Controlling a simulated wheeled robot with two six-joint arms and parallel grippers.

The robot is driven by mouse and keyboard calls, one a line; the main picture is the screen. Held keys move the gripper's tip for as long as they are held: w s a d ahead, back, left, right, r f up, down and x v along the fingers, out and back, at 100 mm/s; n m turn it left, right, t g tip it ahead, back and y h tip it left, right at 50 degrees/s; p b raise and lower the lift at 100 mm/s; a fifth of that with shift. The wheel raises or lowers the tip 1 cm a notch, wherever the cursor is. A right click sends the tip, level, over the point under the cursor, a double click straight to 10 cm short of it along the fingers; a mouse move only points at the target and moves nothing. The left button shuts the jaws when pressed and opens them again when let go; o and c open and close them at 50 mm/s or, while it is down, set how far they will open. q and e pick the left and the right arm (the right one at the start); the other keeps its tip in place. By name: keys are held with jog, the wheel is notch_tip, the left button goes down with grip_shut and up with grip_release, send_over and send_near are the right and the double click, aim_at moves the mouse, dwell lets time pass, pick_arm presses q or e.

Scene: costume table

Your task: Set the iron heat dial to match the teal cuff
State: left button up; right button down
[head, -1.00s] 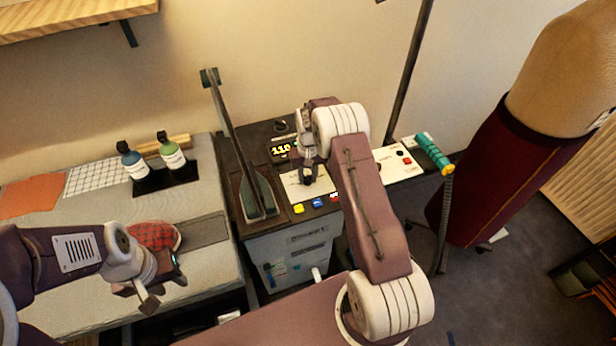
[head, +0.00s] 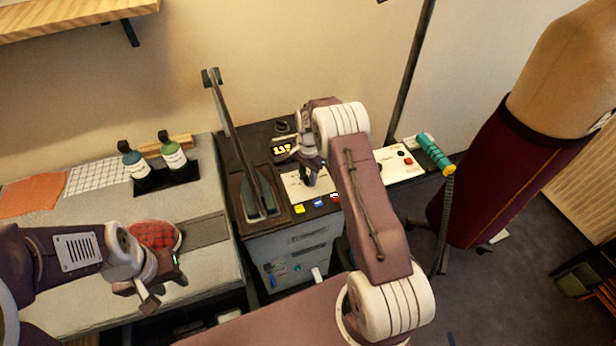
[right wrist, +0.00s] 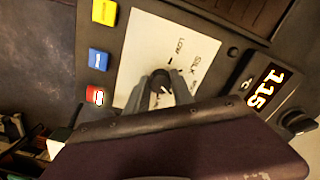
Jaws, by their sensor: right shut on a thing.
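The heat dial is a dark knob (right wrist: 161,88) on a white plate marked LOW and SILK in the right wrist view. My right gripper (head: 311,181) is shut on the dial, from above in the head view. I cannot make out a teal cuff for certain; a teal ribbed handle (head: 434,153) lies at the right.
Yellow (right wrist: 104,12), blue (right wrist: 98,60) and red (right wrist: 95,96) buttons line the panel close to the dial. Two bottles (head: 172,150) stand on the board behind. A dress form (head: 510,160) stands at right.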

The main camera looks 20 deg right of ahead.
aim_at(308, 178)
jog(key=shift+w+d+r+m, duration=0.1)
jog(key=shift+w+r+m, duration=0.15)
jog(key=shift+m, duration=0.45)
jog(key=c, duration=1.1)
grip_release()
jog(key=shift+s+f, duration=0.1)
jog(key=shift+s, duration=0.05)
notch_tip(308, 178, up, 9)
jog(key=b, duration=0.1)
jog(key=shift+s, duration=0.1)
